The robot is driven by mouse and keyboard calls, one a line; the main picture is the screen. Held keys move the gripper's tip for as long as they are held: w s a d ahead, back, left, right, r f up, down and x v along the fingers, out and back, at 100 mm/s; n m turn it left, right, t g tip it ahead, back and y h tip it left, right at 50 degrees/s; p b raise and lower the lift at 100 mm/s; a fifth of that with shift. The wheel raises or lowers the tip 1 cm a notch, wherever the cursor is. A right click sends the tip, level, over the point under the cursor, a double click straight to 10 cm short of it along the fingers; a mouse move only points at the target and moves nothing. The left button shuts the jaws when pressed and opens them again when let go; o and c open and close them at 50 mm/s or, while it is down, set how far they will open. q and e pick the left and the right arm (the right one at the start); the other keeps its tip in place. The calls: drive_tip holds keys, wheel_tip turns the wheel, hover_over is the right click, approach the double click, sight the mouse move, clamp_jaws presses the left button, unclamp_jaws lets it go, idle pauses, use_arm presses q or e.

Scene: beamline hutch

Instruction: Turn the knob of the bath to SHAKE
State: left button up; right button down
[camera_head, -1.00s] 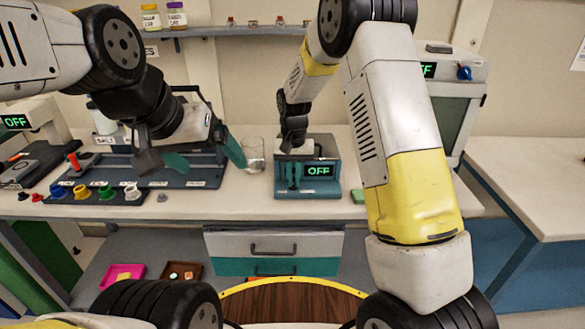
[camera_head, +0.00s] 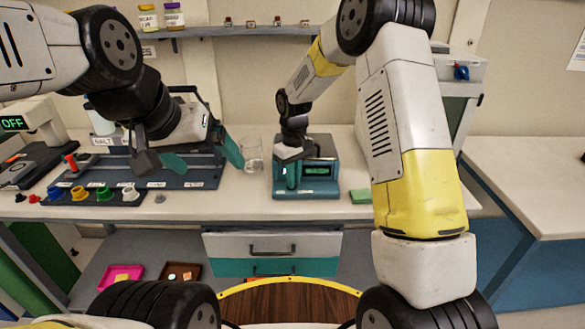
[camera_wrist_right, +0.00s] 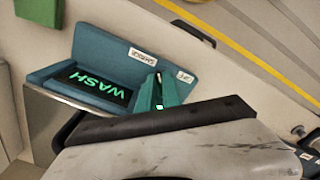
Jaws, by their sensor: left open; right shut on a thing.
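The bath (camera_head: 325,190) is a teal box on the bench, near the middle of the head view. Its lit display reads WASH in the right wrist view (camera_wrist_right: 98,86); the text is too small to read in the head view. My right gripper (camera_head: 291,177) is at the front left of the bath, beside the display, and is shut on the knob. My left gripper (camera_head: 204,156) is open and empty above the bench, left of the bath.
A clear glass beaker (camera_head: 252,155) stands between my left gripper and the bath. A green block (camera_head: 361,197) lies right of the bath. The bench further right is clear.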

idle(0.4)
drive_tip(key=c, duration=1.5)
unclamp_jaws()
drive_tip(key=shift+r, duration=0.1)
wheel_tip(320, 180, up, 7)
drive_tip(key=shift+f, duration=0.1)
drive_tip(key=shift+r, duration=0.45)
